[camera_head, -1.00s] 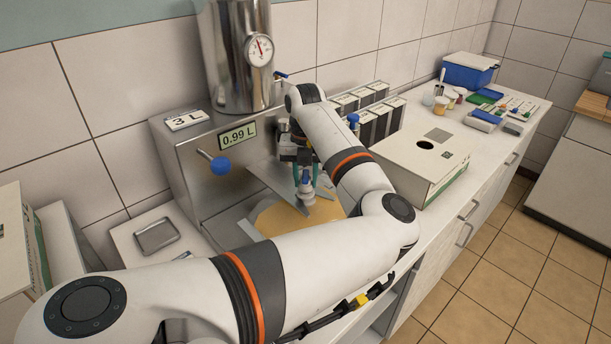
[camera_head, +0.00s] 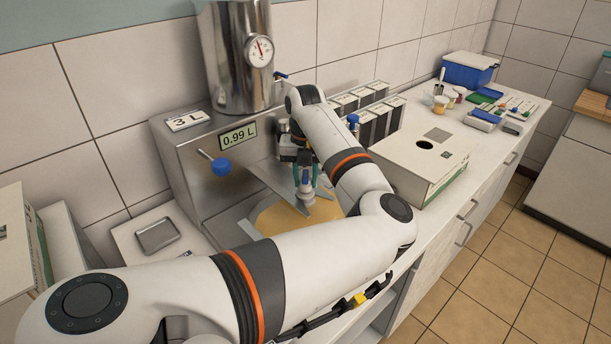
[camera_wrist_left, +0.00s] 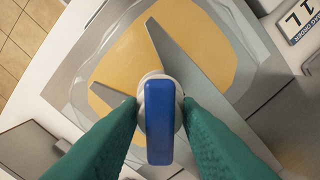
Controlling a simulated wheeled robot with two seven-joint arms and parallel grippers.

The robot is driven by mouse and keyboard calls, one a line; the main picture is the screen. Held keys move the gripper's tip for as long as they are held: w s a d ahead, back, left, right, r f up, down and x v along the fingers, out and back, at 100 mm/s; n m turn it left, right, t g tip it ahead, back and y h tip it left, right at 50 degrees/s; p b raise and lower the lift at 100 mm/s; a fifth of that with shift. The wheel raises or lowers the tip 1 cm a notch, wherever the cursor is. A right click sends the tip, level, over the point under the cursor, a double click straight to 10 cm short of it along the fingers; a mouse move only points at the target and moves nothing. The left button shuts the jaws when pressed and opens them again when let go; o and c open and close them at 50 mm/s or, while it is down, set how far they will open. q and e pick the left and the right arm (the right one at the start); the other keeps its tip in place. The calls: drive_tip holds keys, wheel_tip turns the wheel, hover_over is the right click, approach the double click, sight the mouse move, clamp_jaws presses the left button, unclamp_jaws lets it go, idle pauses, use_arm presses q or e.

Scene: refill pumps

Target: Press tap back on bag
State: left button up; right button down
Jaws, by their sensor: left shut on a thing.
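The tap (camera_wrist_left: 160,118) has a blue lever and a pale round body. My left gripper (camera_wrist_left: 162,115) is shut on it with its green fingers on either side. In the head view the left gripper (camera_head: 305,186) points down, with the pale tap (camera_head: 306,196) between its fingertips. The bag (camera_head: 275,217) is clear with orange-yellow content and lies below the tap in the filling station; it also shows in the left wrist view (camera_wrist_left: 125,58). My right gripper is out of view.
The steel filling station (camera_head: 190,160) has a 0.99 L display (camera_head: 238,137), a blue knob (camera_head: 221,166) and a tank (camera_head: 235,60) with a gauge. A white box (camera_head: 425,165) with a round hole stands at right. A small metal tray (camera_head: 157,235) lies left.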

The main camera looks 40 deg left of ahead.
use_arm(q)
drive_tip(key=shift+f, duration=0.4)
idle(0.6)
drive_tip(key=shift+s+d+f, duration=0.1)
drive_tip(key=shift+f, duration=0.2)
drive_tip(key=o, duration=1)
wheel_tip(320, 180, up, 12)
drive_tip(key=shift+f+b, duration=0.2)
drive_tip(key=shift+b, duration=0.9)
drive_tip(key=r, duration=0.1)
wheel_tip(320, 180, up, 6)
drive_tip(key=f+p, duration=0.1)
drive_tip(key=p, duration=0.7)
hover_over(306, 174)
drive_tip(key=shift+s+r, duration=0.1)
drive_tip(key=shift+r, duration=0.1)
